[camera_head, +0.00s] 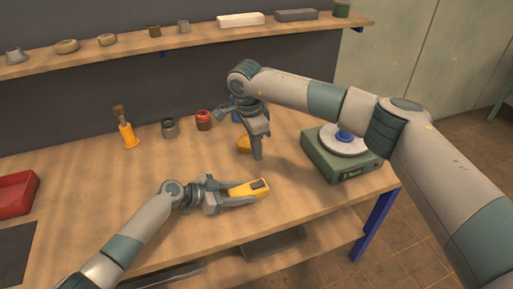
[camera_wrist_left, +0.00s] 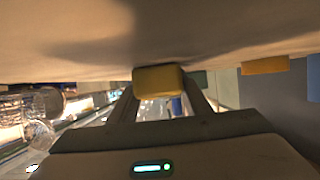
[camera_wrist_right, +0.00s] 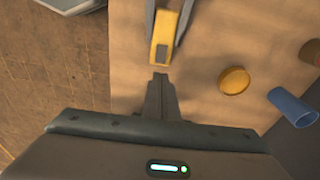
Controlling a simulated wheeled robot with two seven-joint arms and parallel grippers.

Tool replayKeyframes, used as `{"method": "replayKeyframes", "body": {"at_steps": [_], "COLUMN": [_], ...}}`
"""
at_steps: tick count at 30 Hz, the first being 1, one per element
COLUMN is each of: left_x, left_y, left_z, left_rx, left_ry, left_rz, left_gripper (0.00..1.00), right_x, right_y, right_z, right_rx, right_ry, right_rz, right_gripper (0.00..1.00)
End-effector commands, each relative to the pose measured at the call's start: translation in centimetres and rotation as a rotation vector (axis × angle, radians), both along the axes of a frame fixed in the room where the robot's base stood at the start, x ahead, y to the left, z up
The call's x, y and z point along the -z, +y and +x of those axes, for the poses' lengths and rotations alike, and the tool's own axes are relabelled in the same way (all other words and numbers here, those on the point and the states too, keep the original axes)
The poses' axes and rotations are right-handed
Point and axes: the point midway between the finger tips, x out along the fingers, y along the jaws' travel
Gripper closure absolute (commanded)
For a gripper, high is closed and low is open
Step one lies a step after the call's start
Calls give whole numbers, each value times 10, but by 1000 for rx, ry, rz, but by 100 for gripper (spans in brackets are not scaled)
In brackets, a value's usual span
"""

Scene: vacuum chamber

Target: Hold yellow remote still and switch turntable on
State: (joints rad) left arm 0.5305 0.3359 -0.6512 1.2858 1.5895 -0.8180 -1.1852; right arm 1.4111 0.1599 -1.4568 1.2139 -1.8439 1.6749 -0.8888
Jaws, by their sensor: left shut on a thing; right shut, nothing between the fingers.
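The yellow remote (camera_head: 247,189) lies low at the table's middle front, with a dark patch on its right end. My left gripper (camera_head: 232,195) is shut on it from the left; the remote also shows between the fingers in the left wrist view (camera_wrist_left: 158,80). My right gripper (camera_head: 258,157) is shut and empty, pointing down above and behind the remote. In the right wrist view its closed tips (camera_wrist_right: 160,77) are just below the remote's dark end (camera_wrist_right: 163,50). The turntable (camera_head: 341,166), a green box with a pale disc and blue centre, stands at the right; my right arm passes near it.
A yellow disc (camera_wrist_right: 234,80) and a blue cylinder (camera_wrist_right: 292,107) lie near my right gripper. A red tray (camera_head: 14,193) is at the left. A shelf (camera_head: 200,38) runs above.

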Motion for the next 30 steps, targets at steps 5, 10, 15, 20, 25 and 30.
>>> {"method": "replayKeyframes", "body": {"at_steps": [5, 10, 15, 20, 25, 30], "left_x": [0, 0, 0, 0, 0, 0], "left_y": [0, 0, 0, 0, 0, 0], "left_z": [0, 0, 0, 0, 0, 0], "left_rx": [0, 0, 0, 0, 0, 0], "left_ry": [0, 0, 0, 0, 0, 0], "left_rz": [0, 0, 0, 0, 0, 0], "left_gripper": [85, 85, 85, 85, 85, 85], "right_x": [32, 62, 88, 103, 109, 110], "right_y": [-4, -8, -10, -12, -13, -13], "right_z": [1, 2, 3, 4, 5, 5], "right_rx": [2, 1, 2, 0, 1, 1], "right_ry": [3, 3, 2, 1, 0, 0], "right_rz": [-1, -1, -1, 1, -1, 0], "right_gripper": [100, 100, 100, 100, 100, 100]}}
